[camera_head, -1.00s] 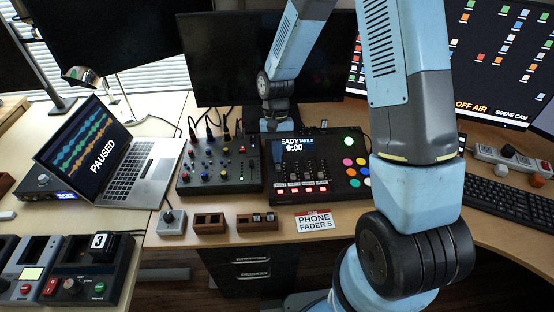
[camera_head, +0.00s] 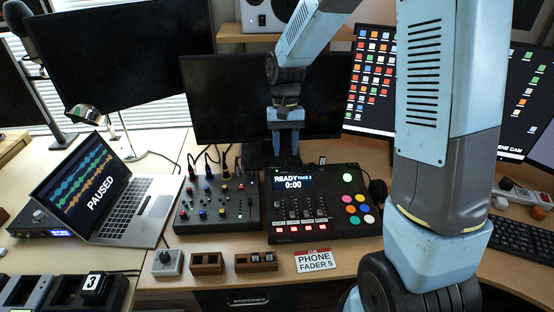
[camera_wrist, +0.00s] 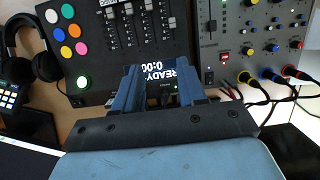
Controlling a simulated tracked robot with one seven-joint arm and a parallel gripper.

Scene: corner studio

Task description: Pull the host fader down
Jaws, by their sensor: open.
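The black fader console (camera_head: 345,228) sits on the desk, with a lit screen reading READY 0:00 (camera_head: 293,182) and several upright faders (camera_head: 300,208) below it. The fader labels are too small to read, so I cannot tell which one is the host fader. The wrist view shows the fader slots (camera_wrist: 129,35) upside down, with their knobs at differing heights. My gripper (camera_head: 287,151) is open and empty, fingers pointing down, above and behind the console's back edge. In the wrist view my gripper (camera_wrist: 157,80) frames the screen between its fingers, apart from the faders.
A knob mixer (camera_head: 217,203) with cables stands left of the console. A card reading PHONE FADER 5 (camera_head: 315,261) and wooden blocks (camera_head: 207,263) lie in front. A black monitor (camera_head: 225,110) stands close behind my gripper. Headphones (camera_wrist: 24,48) lie beside the console.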

